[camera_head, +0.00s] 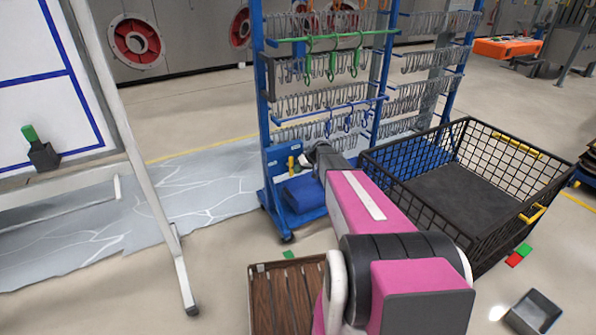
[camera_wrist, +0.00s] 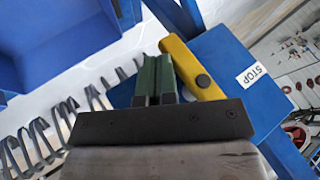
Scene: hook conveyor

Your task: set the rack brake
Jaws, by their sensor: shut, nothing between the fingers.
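The blue rack (camera_head: 258,62) stands in the middle of the head view, with a caster at its foot. The yellow brake lever (camera_head: 291,164) is low on its blue side panel. In the wrist view the yellow lever (camera_wrist: 190,68) slants across a blue plate beside a white STOP label (camera_wrist: 251,75). My gripper (camera_wrist: 154,75) has its green fingers shut together with nothing between them. The fingertips are just left of the lever, close to it; I cannot tell whether they touch. My arm hides part of the rack's lower right in the head view.
A black wire cart (camera_head: 470,130) stands right of the rack. A wooden slatted crate (camera_head: 285,300) is on the floor in front. A whiteboard stand (camera_head: 140,150) is at left. Several metal hooks (camera_wrist: 40,130) hang near my gripper.

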